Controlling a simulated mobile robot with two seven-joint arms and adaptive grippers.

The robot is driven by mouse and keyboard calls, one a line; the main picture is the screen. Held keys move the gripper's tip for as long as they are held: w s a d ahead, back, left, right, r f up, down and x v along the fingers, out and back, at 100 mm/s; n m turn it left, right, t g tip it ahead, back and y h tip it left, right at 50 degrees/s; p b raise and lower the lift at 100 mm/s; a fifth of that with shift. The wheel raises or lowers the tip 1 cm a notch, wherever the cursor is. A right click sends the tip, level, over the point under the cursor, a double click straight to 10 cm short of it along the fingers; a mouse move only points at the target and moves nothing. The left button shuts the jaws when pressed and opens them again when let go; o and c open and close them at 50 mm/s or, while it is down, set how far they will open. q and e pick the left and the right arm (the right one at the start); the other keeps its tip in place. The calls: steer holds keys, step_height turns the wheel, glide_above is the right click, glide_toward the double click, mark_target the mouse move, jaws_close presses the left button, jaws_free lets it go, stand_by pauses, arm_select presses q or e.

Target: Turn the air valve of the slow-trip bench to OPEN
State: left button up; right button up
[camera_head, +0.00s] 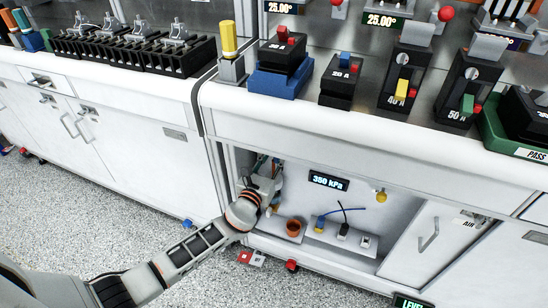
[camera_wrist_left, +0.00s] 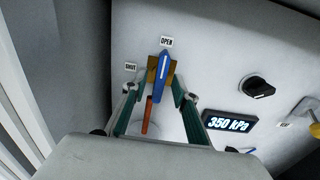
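The air valve is a blue lever (camera_wrist_left: 161,80) on a brass-coloured base, on the grey panel inside the cabinet. In the wrist view its end with a white line points up at the OPEN label (camera_wrist_left: 166,41). The SHUT label (camera_wrist_left: 130,67) is to its left. My left gripper (camera_wrist_left: 156,88) has its green fingers on either side of the lever, with a visible gap on the left; contact on the right is unclear. In the head view my left gripper (camera_head: 270,178) reaches into the open cabinet and hides the valve. My right gripper is not in view.
A pressure display (camera_wrist_left: 229,124) reads 350 kPa; a black knob (camera_wrist_left: 257,87) sits above it. The cabinet shelf holds an orange pot (camera_head: 294,228) and small items. The cabinet frame and worktop (camera_head: 330,130) close in around my arm. A cabinet door (camera_head: 432,240) is at right.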

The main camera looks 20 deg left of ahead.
arm_select(q)
steer(key=s, duration=1.2)
steer(key=shift+a, duration=0.2)
